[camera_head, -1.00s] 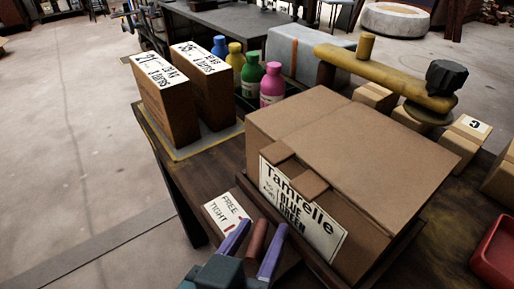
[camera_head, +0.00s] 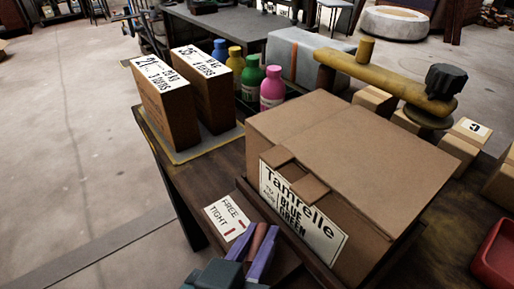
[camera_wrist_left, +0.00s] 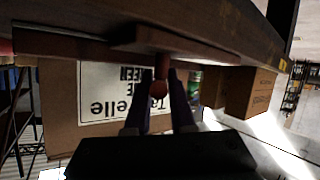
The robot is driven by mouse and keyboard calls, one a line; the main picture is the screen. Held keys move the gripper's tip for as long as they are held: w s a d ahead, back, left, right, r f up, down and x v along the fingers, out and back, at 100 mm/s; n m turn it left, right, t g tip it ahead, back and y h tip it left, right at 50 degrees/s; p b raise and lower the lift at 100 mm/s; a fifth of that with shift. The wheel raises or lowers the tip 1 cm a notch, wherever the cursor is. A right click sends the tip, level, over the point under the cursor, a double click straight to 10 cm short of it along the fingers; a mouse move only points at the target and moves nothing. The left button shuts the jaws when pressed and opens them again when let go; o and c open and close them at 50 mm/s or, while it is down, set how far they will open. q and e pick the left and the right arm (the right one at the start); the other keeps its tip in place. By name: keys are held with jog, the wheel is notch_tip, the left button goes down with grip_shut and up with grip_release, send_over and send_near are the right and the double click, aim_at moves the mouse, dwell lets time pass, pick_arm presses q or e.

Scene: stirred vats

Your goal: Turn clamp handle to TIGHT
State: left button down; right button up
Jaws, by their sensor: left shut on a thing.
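The clamp handle (camera_head: 257,239) is a reddish-brown bar at the table's front edge, beside the big carton. In the left wrist view its rounded end (camera_wrist_left: 160,88) hangs from a dark wooden piece. My left gripper (camera_head: 253,240) has its purple fingers on both sides of the handle, shut on it; the fingers also show in the wrist view (camera_wrist_left: 159,103). A white card (camera_head: 228,216) reading FREE and TIGHT, with red marks, lies just left of the handle. The gripper hides the handle's near part. My right gripper is not in view.
The Tamrelle carton (camera_head: 345,165) stands close right of the handle. A yellow arm-like fixture (camera_head: 385,78) spans the back right. A red tray (camera_head: 495,255) is at right. Floor at left is clear.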

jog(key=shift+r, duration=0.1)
pick_arm(q)
jog(key=m+h+p, duration=0.1)
jog(key=m+g+h+p, duration=0.1)
jog(key=p, duration=0.1)
jog(key=shift+r, duration=0.25)
jog(key=shift+f+m+g+h+p, duration=0.15)
jog(key=shift+m+g+h+p, duration=0.5)
jog(key=shift+m+h, duration=0.5)
jog(key=shift+f+m+g+h, duration=0.15)
jog(key=shift+m+g+h, duration=0.7)
jog(key=shift+m+g, duration=0.3)
jog(key=shift+s+m+g+h+b, duration=0.1)
jog(key=shift+m+g+h+b, duration=0.2)
jog(key=shift+m+g, duration=0.15)
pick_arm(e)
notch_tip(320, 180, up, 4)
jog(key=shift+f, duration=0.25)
pick_arm(q)
jog(key=shift+d, duration=0.1)
jog(key=c, duration=0.8)
grip_release()
